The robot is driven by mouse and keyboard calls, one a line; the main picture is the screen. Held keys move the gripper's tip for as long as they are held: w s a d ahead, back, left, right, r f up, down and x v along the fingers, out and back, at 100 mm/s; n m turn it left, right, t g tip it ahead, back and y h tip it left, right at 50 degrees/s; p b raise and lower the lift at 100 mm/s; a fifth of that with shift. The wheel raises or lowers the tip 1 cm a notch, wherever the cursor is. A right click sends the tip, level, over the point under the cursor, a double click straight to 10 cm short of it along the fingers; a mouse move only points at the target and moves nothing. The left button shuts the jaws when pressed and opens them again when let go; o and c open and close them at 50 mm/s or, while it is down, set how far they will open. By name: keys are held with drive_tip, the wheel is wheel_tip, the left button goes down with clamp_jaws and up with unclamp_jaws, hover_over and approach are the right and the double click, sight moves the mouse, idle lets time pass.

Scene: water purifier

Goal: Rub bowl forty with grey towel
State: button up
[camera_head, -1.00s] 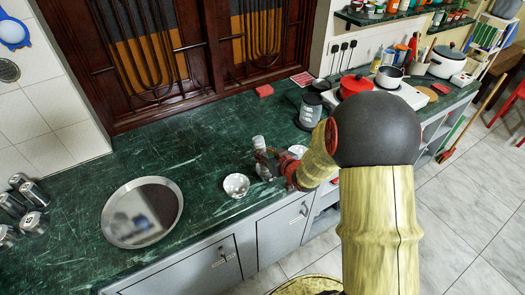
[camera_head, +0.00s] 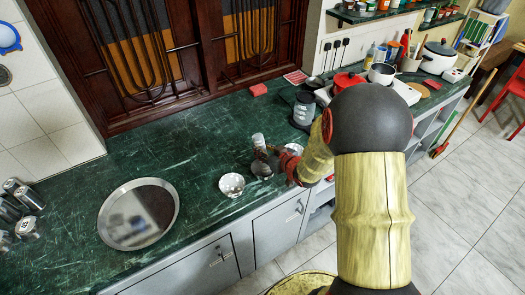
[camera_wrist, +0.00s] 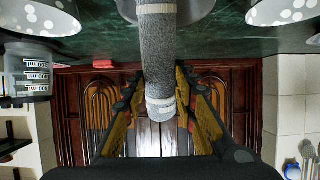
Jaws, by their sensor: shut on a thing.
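My gripper (camera_wrist: 162,108) is shut on the grey towel (camera_wrist: 158,60), a rolled, upright grey cylinder with pale bands. The towel's pale upper end (camera_head: 258,140) shows above my fingers in the head view. A grey bowl (camera_wrist: 203,9) lies at the towel's far end in the wrist view; it shows dark below my gripper in the head view (camera_head: 261,170). Whether the towel touches it is hidden. A white dotted bowl (camera_head: 231,185) stands left of it, and another pale bowl (camera_head: 297,146) sits behind my wrist. No label tells which is bowl forty.
A measuring jug (camera_head: 304,110) stands behind my gripper to the right. A red pot (camera_head: 347,79) is on the stove farther right. A round metal tray (camera_head: 138,213) and several metal canisters (camera_head: 27,196) are at left. The green counter between tray and bowls is clear.

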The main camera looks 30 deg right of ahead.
drive_tip(key=shift+w+d, duration=0.1)
drive_tip(key=shift+w, duration=0.2)
drive_tip(key=shift+w+a, duration=0.25)
drive_tip(key=shift+w, duration=0.15)
drive_tip(key=shift+w+a, duration=0.1)
drive_tip(key=shift+a, duration=0.3)
drive_tip(key=shift+s+a, duration=0.2)
drive_tip(key=shift+s, duration=0.35)
drive_tip(key=shift+s+a, duration=0.15)
drive_tip(key=shift+s, duration=0.35)
drive_tip(key=shift+s+d, duration=0.15)
drive_tip(key=shift+d, duration=0.3)
drive_tip(key=shift+w+d+p, duration=0.2)
drive_tip(key=shift+d+p, duration=0.1)
drive_tip(key=shift+d, duration=0.1)
drive_tip(key=shift+w, duration=0.1)
